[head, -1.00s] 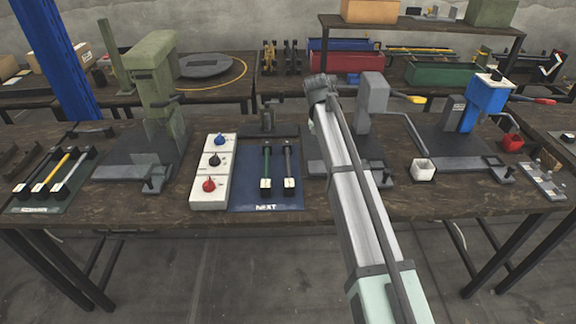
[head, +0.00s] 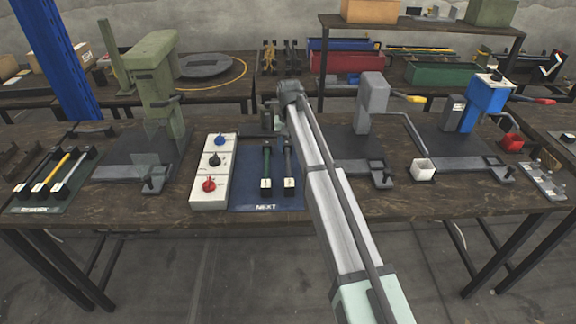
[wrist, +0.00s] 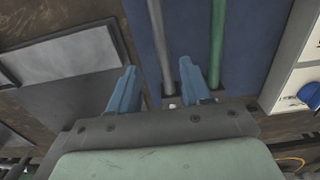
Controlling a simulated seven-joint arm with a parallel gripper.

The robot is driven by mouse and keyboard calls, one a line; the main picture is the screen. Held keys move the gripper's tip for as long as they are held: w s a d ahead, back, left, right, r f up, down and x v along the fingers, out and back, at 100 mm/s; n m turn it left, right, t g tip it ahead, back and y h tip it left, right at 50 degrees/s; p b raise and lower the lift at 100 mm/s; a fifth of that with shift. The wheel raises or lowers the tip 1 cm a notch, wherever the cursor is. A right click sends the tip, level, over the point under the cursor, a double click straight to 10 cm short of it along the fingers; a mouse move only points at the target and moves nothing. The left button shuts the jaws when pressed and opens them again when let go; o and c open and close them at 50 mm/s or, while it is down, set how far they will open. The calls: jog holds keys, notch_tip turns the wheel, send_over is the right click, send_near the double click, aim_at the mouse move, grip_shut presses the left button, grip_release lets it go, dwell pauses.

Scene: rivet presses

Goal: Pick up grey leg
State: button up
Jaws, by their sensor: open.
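The grey leg (head: 289,163) lies on the blue NEXT mat (head: 267,207), beside and to the right of the green leg (head: 266,163). In the wrist view, the grey leg (wrist: 158,40) runs between my gripper's (wrist: 157,68) two blue fingers, and the green leg (wrist: 217,40) lies outside them, to the right. My gripper is open, with nothing held. Its height above the leg is hard to judge. In the head view, my arm's wrist end is near the far end of the mat and the fingers are hidden.
A white panel with blue, black and red knobs (head: 214,170) stands left of the mat. A green press (head: 158,90), a grey press (head: 371,100) and a blue press (head: 488,100) stand on the bench. A REWORK tray (head: 35,209) holds several rods at far left.

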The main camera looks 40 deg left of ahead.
aim_at(288, 160)
jog(key=shift+s+a+f, duration=0.1)
jog(key=shift+s+f, duration=0.05)
jog(key=shift+f, duration=1.35)
jog(key=shift+s+f, duration=0.1)
jog(key=shift+f, duration=1.4)
jog(key=shift+c, duration=0.4)
grip_shut()
